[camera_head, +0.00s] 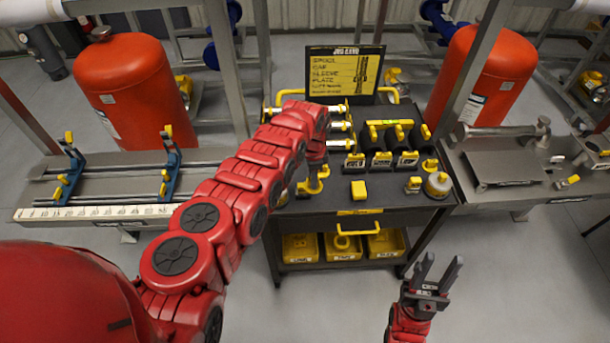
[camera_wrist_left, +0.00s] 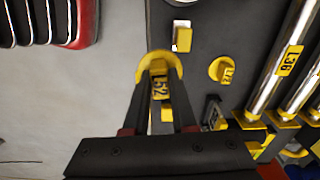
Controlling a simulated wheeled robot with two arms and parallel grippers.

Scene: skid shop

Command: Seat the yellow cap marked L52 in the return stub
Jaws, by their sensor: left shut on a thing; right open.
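The yellow cap marked L52 (camera_wrist_left: 160,62) is between the fingers of my left gripper (camera_wrist_left: 160,100) in the left wrist view. Its curved yellow rim sticks out beyond the fingertips, and the label faces the camera. In the head view, my left gripper (camera_head: 315,168) is over the front left of the dark cart top, with yellow (camera_head: 312,186) showing at its tips. I cannot tell whether the cap touches the cart. My right gripper (camera_head: 438,272) is open and empty in front of the cart's right side. I cannot pick out the return stub with certainty.
The dark cart (camera_head: 385,195) carries a sign board (camera_head: 345,74), silver tubes with yellow ends, black holders (camera_head: 381,160), a yellow block (camera_head: 358,190) and a white-and-yellow round piece (camera_head: 438,185). Yellow bins (camera_head: 385,243) sit below. A bench with a ruler (camera_head: 100,212) stands left.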

